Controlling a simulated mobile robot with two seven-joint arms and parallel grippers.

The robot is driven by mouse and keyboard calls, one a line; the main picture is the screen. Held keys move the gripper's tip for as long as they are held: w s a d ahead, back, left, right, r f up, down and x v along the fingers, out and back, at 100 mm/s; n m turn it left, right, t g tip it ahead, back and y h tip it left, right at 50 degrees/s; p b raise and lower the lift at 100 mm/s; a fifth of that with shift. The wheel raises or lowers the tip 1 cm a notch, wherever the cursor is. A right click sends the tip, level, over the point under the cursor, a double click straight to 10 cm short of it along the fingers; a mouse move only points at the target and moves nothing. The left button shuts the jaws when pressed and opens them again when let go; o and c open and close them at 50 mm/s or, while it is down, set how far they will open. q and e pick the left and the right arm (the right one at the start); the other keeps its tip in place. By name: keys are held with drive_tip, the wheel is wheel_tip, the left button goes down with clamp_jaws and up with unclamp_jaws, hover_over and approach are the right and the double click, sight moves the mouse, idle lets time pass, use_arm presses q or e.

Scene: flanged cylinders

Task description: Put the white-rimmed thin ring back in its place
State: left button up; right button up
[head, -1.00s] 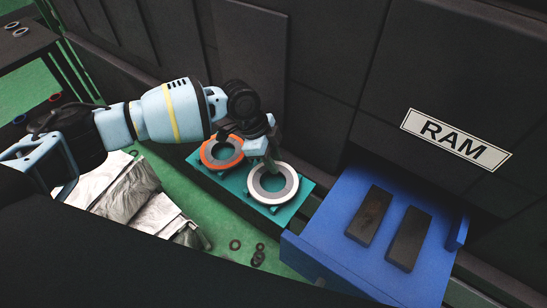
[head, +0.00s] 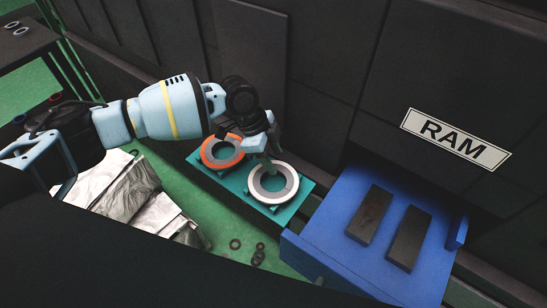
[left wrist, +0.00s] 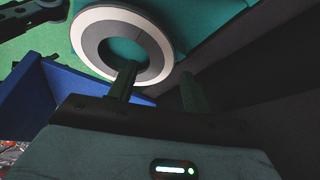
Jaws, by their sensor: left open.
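The white-rimmed thin ring (head: 258,193) has a white outer edge and a grey inner band. It lies on the teal stand (head: 292,213), at the end nearer the blue drawer, and also shows in the left wrist view (left wrist: 91,47). My left gripper (head: 268,162) is at the ring's far edge, pointing down. In the left wrist view the left gripper (left wrist: 156,86) is open. One finger overlaps the ring's rim and hole, and the other is outside the rim. Nothing is held between them. Whether a finger touches the ring is unclear.
An orange-rimmed ring (head: 214,163) lies on the stand's other end, partly behind my gripper. The blue drawer (head: 330,245) holds two dark blocks. A dark wall stands close behind. Small dark rings (head: 258,257) lie on the green floor in front.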

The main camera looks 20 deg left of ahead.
use_arm(q)
drive_tip(key=v, duration=1.1)
